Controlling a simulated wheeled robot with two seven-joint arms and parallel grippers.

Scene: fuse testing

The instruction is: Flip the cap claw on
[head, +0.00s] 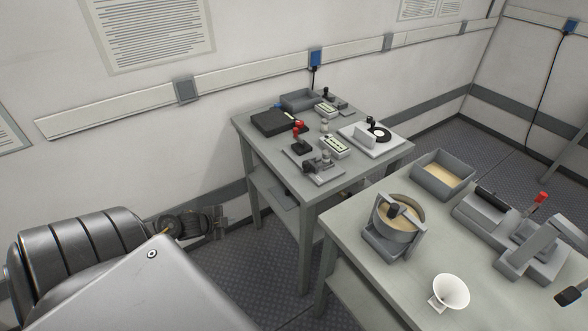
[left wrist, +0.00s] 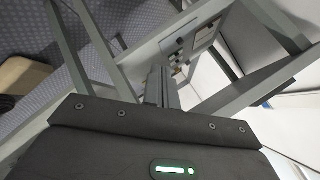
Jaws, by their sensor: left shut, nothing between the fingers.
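I cannot tell for sure which part is the cap claw. A small grey fixture with a claw-like top (head: 322,166) stands at the front of the far table (head: 316,195), and a small black device with a red knob (head: 300,140) stands behind it. My left gripper (head: 222,222) is low at the left of the far table, beside its leg and apart from the devices. In the left wrist view its fingers (left wrist: 163,88) are together with nothing between them, in front of grey table frame bars. My right gripper is not in view.
The near table (head: 350,262) carries a round sand bowl (head: 404,222), a sand tray (head: 443,174), a white funnel (head: 451,292) and a red-handled press (head: 538,203).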

